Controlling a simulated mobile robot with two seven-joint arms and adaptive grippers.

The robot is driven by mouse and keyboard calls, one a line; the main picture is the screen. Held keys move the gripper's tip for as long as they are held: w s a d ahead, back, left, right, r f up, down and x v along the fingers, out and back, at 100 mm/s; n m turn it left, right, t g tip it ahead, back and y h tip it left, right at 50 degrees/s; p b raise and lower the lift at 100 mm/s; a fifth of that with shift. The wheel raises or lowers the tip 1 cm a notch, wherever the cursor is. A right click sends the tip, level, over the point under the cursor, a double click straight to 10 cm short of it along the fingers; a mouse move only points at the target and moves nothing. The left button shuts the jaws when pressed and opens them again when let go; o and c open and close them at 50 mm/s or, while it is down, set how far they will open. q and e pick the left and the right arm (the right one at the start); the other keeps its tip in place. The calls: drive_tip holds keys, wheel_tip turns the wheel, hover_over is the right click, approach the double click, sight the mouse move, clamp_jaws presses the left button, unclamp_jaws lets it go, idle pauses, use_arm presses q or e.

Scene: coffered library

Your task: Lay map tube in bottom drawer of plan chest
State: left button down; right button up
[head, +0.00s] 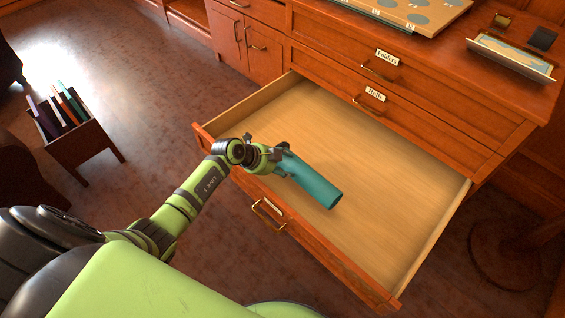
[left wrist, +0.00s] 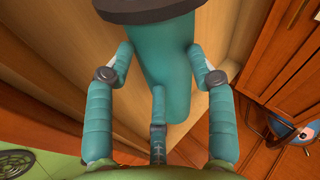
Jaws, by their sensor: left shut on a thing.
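The teal map tube (head: 318,187) is held at one end by my left gripper (head: 277,160), slanting toward the lower right over the open bottom drawer (head: 400,212). The drawer is pulled well out of the plan chest (head: 440,118), and its pale wooden floor is bare. In the left wrist view the tube (left wrist: 168,75) runs between my left gripper's fingers (left wrist: 165,60), with a dark cap at its far end. I cannot tell the exact gap between tube and drawer floor. My right gripper is not in view.
Two closed drawers above carry labels, Folders (head: 387,58) and Rolls (head: 375,94). A tray (head: 510,58) and a board with grey discs (head: 412,12) rest on the chest top. A wooden bin of books (head: 75,145) stands on the floor at the left.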

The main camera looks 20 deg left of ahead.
use_arm(q)
wheel_tip(320, 180, down, 2)
drive_tip(key=shift+b, duration=0.5)
drive_tip(key=shift+f+b, duration=0.3)
drive_tip(key=shift+f, duration=0.25)
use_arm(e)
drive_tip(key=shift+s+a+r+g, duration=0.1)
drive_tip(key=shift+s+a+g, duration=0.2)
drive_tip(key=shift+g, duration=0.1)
use_arm(q)
drive_tip(key=shift+f, duration=0.3)
drive_tip(key=shift+c, duration=1.9)
unclamp_jaws()
wheel_tip(320, 180, up, 10)
